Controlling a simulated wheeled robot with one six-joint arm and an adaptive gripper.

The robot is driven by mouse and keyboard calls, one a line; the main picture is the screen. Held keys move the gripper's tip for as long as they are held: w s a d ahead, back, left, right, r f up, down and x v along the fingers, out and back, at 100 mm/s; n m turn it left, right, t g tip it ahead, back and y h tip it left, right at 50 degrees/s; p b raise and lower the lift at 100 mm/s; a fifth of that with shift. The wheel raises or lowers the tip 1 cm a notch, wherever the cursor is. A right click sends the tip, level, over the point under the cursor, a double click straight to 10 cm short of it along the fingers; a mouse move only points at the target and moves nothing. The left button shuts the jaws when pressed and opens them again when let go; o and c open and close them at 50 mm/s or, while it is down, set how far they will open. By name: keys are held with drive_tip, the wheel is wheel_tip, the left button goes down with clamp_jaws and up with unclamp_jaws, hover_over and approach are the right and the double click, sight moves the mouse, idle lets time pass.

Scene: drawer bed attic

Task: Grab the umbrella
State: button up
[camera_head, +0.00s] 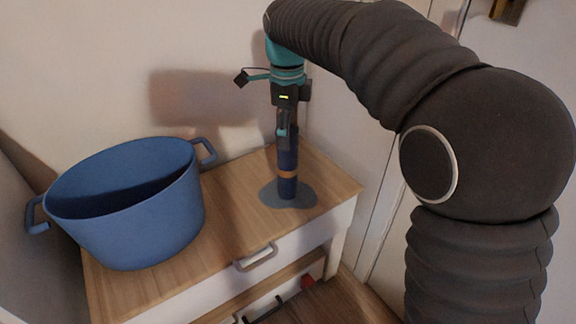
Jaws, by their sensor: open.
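The umbrella (287,184) looks like a dark blue cylinder with an orange-brown band. It stands upright on the wooden top of a white drawer unit (228,208), towards its right end. My gripper (284,138) points down from above, and its fingers overlap the upper part of the umbrella in the picture. The jaws are open. I cannot tell whether they touch the umbrella or how far around it they reach. The umbrella's upper end is hidden behind the gripper.
A large blue pot (150,225) with two side handles stands on the left of the drawer top. A drawer handle (256,258) projects at the front. A wall is close behind. A lower drawer is partly open and holds a small red thing (308,281).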

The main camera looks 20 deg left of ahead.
clamp_jaws()
idle(0.4)
